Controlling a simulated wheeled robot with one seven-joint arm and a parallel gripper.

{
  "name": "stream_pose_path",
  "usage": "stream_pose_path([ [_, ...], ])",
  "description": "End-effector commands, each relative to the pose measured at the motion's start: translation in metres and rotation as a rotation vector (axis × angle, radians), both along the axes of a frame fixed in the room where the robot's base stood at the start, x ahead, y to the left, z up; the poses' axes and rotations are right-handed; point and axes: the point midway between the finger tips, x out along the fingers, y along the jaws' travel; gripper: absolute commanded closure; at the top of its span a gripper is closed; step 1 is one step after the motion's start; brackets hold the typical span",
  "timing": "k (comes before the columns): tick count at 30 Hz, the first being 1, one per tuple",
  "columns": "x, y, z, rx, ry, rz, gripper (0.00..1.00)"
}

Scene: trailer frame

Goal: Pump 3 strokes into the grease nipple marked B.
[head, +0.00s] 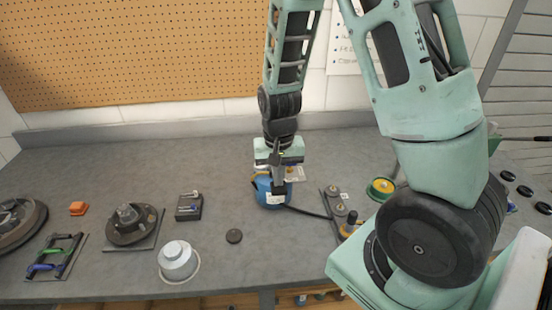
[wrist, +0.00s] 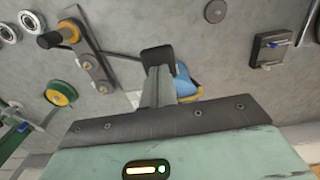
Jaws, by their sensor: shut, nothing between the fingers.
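A blue grease pump (head: 268,193) stands mid-bench in the head view. Part of it shows behind my fingers in the wrist view (wrist: 187,82). A black hose (head: 308,213) runs from it to a black and yellow coupler (head: 349,227), also in the wrist view (wrist: 68,34). The coupler is at the near end of a dark plate (head: 327,206) with round grey fittings (wrist: 87,62). I cannot read any letters there, nor tell whether the coupler is seated. My gripper (head: 278,188) is shut and empty, pointing down at the pump top, whose contact and lever are hidden.
A green and yellow ring (head: 381,188) lies right of the plate. My arm covers the right bench; the back-left bench is clear.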

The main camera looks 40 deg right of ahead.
Motion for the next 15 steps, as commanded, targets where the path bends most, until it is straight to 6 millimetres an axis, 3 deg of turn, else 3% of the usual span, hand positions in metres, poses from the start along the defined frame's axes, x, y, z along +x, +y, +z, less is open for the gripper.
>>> stream_pose_path([
  [15, 0.003, -0.002, 0.049, -0.001, -0.001, 0.0, 1.0],
])
